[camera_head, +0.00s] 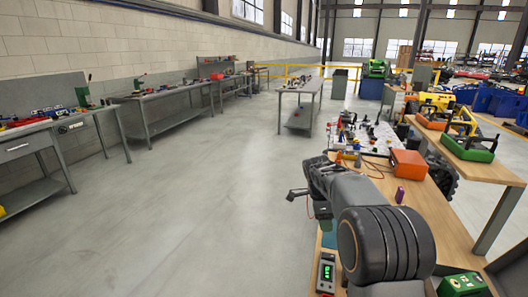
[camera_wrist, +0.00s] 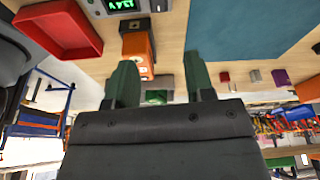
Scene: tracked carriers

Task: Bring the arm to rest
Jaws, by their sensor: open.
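In the head view my arm reaches forward from the lower right along the wooden bench (camera_head: 436,220). My gripper (camera_head: 296,194) is past the bench's left edge, over the grey floor in the picture. In the wrist view my gripper (camera_wrist: 158,58) shows two dark green fingers spread apart with nothing held between them. An orange and black device (camera_wrist: 138,48) shows beyond the gap, apart from the fingers. The arm's folded middle links hide part of the bench in the head view.
The bench carries an orange box (camera_head: 408,163), a purple block (camera_head: 400,194), a meter with a green display (camera_head: 326,272) and a green device (camera_head: 463,284). The wrist view shows a red tray (camera_wrist: 62,28) and a blue mat (camera_wrist: 235,30). Open floor (camera_head: 190,215) lies left.

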